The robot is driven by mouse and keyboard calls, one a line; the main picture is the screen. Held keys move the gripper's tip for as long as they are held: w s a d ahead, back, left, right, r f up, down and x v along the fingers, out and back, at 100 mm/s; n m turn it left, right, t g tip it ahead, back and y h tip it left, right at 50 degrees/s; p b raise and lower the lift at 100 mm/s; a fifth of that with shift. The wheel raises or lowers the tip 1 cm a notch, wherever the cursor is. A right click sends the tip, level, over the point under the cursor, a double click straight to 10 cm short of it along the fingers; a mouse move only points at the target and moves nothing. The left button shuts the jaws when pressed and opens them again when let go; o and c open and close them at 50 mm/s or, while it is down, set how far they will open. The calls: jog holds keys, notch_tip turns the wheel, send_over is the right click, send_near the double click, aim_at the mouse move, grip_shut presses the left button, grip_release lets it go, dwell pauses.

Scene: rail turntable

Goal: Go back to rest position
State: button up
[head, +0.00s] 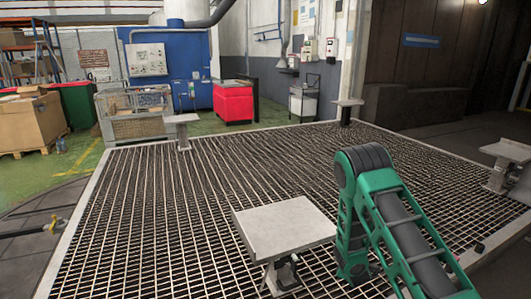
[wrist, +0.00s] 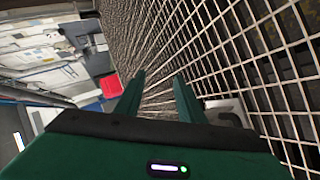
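In the wrist view my gripper (wrist: 160,82) shows two dark green fingers with a clear gap between them. Nothing is held, and only the grating and background show between the fingers. In the head view my green arm rises at the lower right, bends at a dark round joint and drops toward the grating. My gripper cannot be made out there. The wrist picture is strongly tilted.
A small metal-topped stand (head: 285,226) is just left of my arm on the grating (head: 225,185). Other stands are at the far left (head: 182,119), back (head: 349,102) and right (head: 508,150). A red cabinet (head: 233,104) stands beyond; the grating's middle is clear.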

jog(key=s+d+r+m+g+h, duration=0.1)
jog(key=s+d+r+m+g, duration=0.15)
jog(key=d+r, duration=0.3)
jog(key=s+d+r+m+g+h, duration=0.1)
jog(key=s+d+r+m+h, duration=0.2)
jog(key=r, duration=0.4)
jog(key=s+d+r+m+g+y, duration=0.1)
jog(key=s+d+r+m, duration=0.2)
jog(key=s+r, duration=0.25)
jog(key=s+d+r+m+g, duration=0.2)
jog(key=s+d+r+m, duration=0.15)
jog(key=s, duration=0.25)
jog(key=s+a+r+m+g+y, duration=0.1)
jog(key=s+r, duration=0.3)
jog(key=s, duration=0.8)
jog(key=s+a+r+m+g+y, duration=0.2)
jog(key=s+r+m, duration=0.2)
jog(key=s, duration=0.8)
jog(key=s+a+r+m+g+y, duration=0.1)
jog(key=s+r, duration=0.3)
jog(key=s, duration=0.8)
jog(key=shift+a+m+g+y, duration=0.4)
jog(key=shift+a+m+g, duration=0.4)
jog(key=shift+m, duration=0.1)
jog(key=shift+w+f, duration=0.25)
jog(key=shift+w, duration=0.4)
